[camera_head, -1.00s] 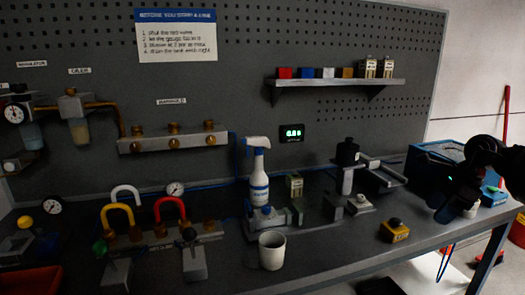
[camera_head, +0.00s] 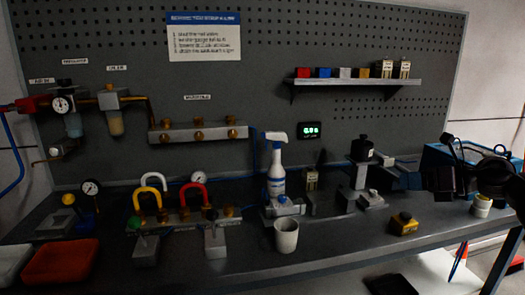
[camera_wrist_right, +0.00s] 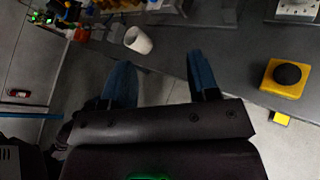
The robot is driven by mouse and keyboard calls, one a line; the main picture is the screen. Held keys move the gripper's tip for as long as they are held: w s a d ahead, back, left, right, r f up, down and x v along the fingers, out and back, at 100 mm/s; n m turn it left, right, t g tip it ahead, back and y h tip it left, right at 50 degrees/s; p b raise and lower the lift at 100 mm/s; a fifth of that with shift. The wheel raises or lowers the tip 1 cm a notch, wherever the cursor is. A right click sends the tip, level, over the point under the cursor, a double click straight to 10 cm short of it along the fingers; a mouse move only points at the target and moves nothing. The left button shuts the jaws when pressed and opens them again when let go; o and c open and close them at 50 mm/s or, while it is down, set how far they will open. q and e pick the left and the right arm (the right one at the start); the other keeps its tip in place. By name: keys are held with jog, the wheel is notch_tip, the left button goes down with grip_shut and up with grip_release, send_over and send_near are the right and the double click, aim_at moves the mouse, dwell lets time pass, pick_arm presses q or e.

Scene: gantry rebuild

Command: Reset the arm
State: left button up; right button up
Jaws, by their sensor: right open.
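My right gripper (camera_head: 440,182) is at the right of the head view, raised in front of the blue crate and above the bench edge. In the right wrist view its two blue fingertips (camera_wrist_right: 160,80) stand wide apart with nothing between them. The fingers appear apart from the white cup (camera_wrist_right: 138,40) and the yellow box with a black button (camera_wrist_right: 286,77). In the head view the cup (camera_head: 286,235) stands near the front edge and the yellow button box (camera_head: 404,224) sits to its right. My left gripper is not in view.
The workbench (camera_head: 330,245) carries a spray bottle (camera_head: 275,165), a valve row with coloured padlocks (camera_head: 185,205) and a red tray (camera_head: 60,262). A shelf (camera_head: 360,83) with small blocks hangs on the pegboard. A blue crate (camera_head: 435,158) stands at the right end.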

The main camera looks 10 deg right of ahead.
jog(key=s+a+f+m+t+h, duration=0.2)
jog(key=s+a+f+m, duration=0.1)
jog(key=f+m, duration=0.55)
jog(key=s+a+f+m+t+h, duration=0.2)
jog(key=s+f+m+h, duration=0.1)
jog(key=f+m, duration=0.55)
jog(key=s+a+f+m+t+h, duration=0.25)
jog(key=f+m, duration=0.35)
jog(key=m, duration=0.4)
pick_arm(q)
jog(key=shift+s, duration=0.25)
pick_arm(e)
jog(key=s+a+f+m+g+h, duration=0.1)
jog(key=s+a+f+m, duration=0.3)
jog(key=s+f, duration=0.4)
jog(key=s+a+f+m+g+h, duration=0.1)
jog(key=s+a+f+m+g, duration=0.3)
jog(key=s, duration=1.2)
notch_tip(320, 180, down, 4)
jog(key=m, duration=0.3)
jog(key=shift+s+f+m, duration=0.2)
jog(key=shift+m, duration=0.1)
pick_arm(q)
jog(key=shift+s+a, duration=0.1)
